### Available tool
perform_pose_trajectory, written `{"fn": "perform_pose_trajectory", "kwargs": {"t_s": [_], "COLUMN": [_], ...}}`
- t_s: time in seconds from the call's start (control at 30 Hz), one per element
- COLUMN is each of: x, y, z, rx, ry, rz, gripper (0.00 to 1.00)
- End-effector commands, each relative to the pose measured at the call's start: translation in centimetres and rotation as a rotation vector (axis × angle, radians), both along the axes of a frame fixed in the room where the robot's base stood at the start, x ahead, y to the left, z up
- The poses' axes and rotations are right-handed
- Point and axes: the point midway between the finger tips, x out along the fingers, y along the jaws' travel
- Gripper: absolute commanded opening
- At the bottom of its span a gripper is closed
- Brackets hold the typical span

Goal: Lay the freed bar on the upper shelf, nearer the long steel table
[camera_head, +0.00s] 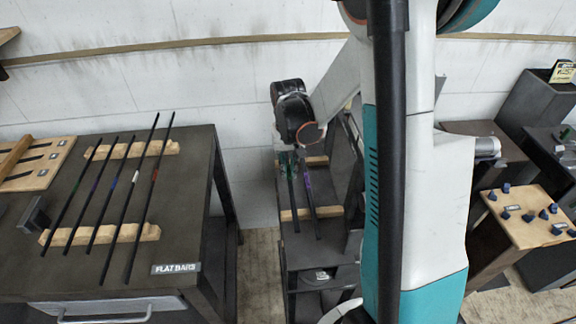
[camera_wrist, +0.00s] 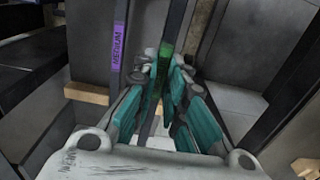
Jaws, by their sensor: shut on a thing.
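My gripper (camera_wrist: 160,85) is shut on a dark flat bar with a green band (camera_wrist: 166,58) in the wrist view. In the head view my gripper (camera_head: 290,158) reaches down over the upper shelf (camera_head: 333,250) of a dark stand. The green-banded bar (camera_head: 293,200) lies lengthwise over the shelf, on its left side, nearer the long steel table (camera_head: 190,215). I cannot tell whether it touches the wooden rests. A second bar with a purple band (camera_head: 309,200) lies beside it to the right; its purple label also shows in the wrist view (camera_wrist: 117,45). My gripper hides part of the green-banded bar.
Two wooden rests (camera_head: 300,214) cross the shelf. Several bars lie on wooden rests (camera_head: 140,232) on the steel table, marked by a FLAT BARS sign (camera_head: 176,268). A gap separates table and stand. A wooden board with blue knobs (camera_head: 530,215) stands at the right.

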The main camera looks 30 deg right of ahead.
Motion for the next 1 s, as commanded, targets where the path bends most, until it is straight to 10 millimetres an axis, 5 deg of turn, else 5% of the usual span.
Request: {"fn": "perform_pose_trajectory", "kwargs": {"t_s": [0.5, 1.0], "x": [0.0, 0.0], "y": [0.0, 0.0], "z": [-4.0, -4.3], "rx": [0.0, 0.0], "ry": [0.0, 0.0], "rz": [0.0, 0.0], "gripper": [0.0, 0.0]}}
